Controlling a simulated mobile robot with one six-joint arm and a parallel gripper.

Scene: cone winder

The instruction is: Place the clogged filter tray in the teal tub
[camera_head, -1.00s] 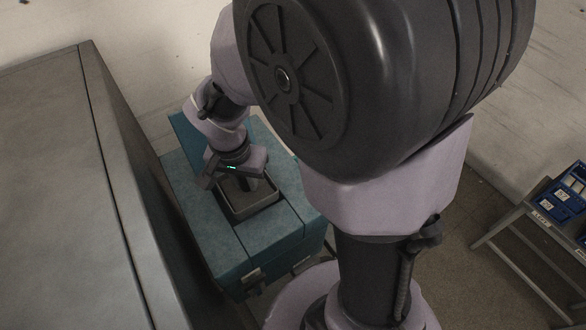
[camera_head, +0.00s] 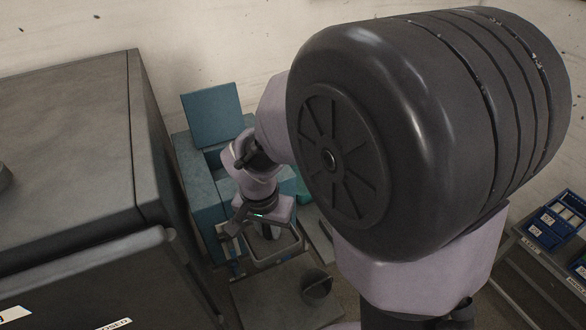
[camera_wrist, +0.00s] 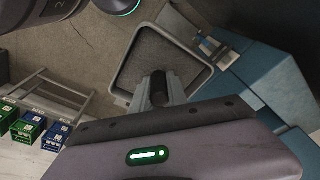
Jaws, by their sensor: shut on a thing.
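My gripper (camera_head: 265,228) is shut on the clogged filter tray (camera_head: 289,252), a square grey tray with a pale rim. It holds the tray in front of the teal-blue box. In the wrist view my gripper (camera_wrist: 160,88) grips the near side of the tray (camera_wrist: 140,88), and its dark, rough inside faces the camera. A green-teal thing (camera_head: 304,191), perhaps the teal tub, shows just behind my arm to the right of the box. My arm hides most of it, so its opening cannot be seen.
The teal-blue box (camera_head: 197,195) has a raised panel (camera_head: 211,115) at its back. A large grey cabinet (camera_head: 70,140) stands close on the left. A rack with blue bins (camera_head: 545,232) is at the right.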

